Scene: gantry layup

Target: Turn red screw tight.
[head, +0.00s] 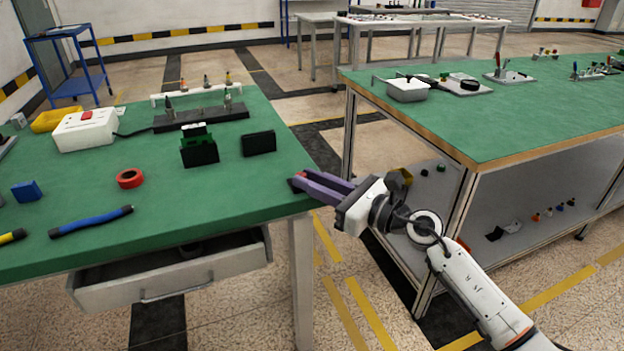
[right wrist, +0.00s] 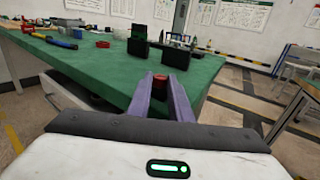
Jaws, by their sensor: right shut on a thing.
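My right gripper (head: 299,182) comes in from the right, its purple fingers at the right edge of the near green-topped bench (head: 235,203). In the right wrist view, my right gripper (right wrist: 159,92) is shut on a small dark red round piece, the red screw (right wrist: 159,82), held between the fingertips. In the head view the fingers hide most of it. I cannot tell whether it is seated in something at the bench edge. My left gripper is not in view.
A red tape ring (head: 130,178), a blue-handled tool (head: 92,221), a green-and-black block (head: 198,148), a black block (head: 258,142) and a white box with a red switch (head: 86,130) are on the bench. An open drawer (head: 172,282) juts out below. Another bench (head: 500,115) stands right.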

